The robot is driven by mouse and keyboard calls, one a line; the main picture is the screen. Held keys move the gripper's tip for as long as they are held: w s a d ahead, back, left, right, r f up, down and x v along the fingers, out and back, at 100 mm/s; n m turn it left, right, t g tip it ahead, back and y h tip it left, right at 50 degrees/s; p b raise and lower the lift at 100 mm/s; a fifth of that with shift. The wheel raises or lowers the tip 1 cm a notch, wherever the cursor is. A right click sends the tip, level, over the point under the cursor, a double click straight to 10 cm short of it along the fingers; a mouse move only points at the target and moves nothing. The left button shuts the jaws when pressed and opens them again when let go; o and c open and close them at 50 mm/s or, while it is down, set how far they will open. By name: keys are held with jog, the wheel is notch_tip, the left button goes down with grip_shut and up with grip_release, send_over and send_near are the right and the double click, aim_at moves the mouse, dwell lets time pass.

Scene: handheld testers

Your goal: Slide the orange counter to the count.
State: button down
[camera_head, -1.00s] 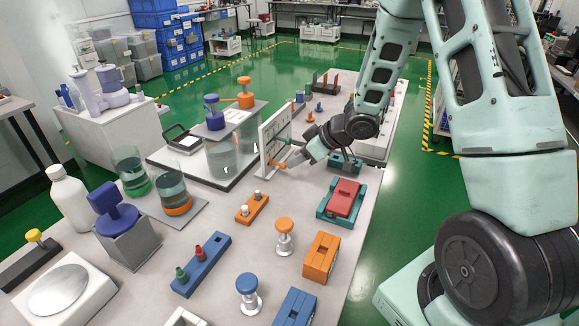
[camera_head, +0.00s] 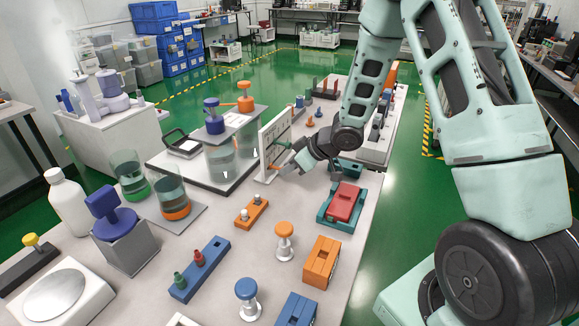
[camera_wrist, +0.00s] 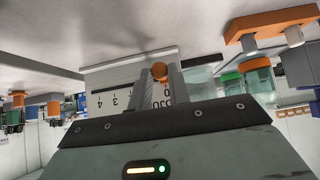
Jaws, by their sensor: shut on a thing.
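A white upright panel (camera_head: 272,150) with dark markings stands on the table, left of my gripper (camera_head: 287,167). In the wrist view, the panel (camera_wrist: 100,75) appears upside down with printed digits, partly hidden by my fingers. The orange counter's round end (camera_wrist: 160,71) sits between the fingertips of my gripper (camera_wrist: 161,80), which is shut on it. Its exact mark on the scale cannot be read.
A red block in a teal tray (camera_head: 324,218) stands close below my wrist. Glass vessels (camera_head: 222,160) stand left of the panel.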

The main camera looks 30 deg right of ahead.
jog(key=w+d+p, duration=0.1)
jog(key=p, duration=0.1)
jog(key=w+d+p, duration=0.1)
jog(key=d+p, duration=0.1)
jog(key=w+d+p, duration=0.1)
jog(key=p, duration=0.1)
jog(key=shift+d+r, duration=0.25)
jog(key=shift+w+d+f, duration=0.2)
jog(key=shift+d, duration=0.1)
jog(key=c, duration=1.3)
grip_release()
jog(key=p+v, duration=0.2)
jog(key=v, duration=1.5)
jog(key=shift+r, duration=0.2)
jog(key=shift+s, duration=0.1)
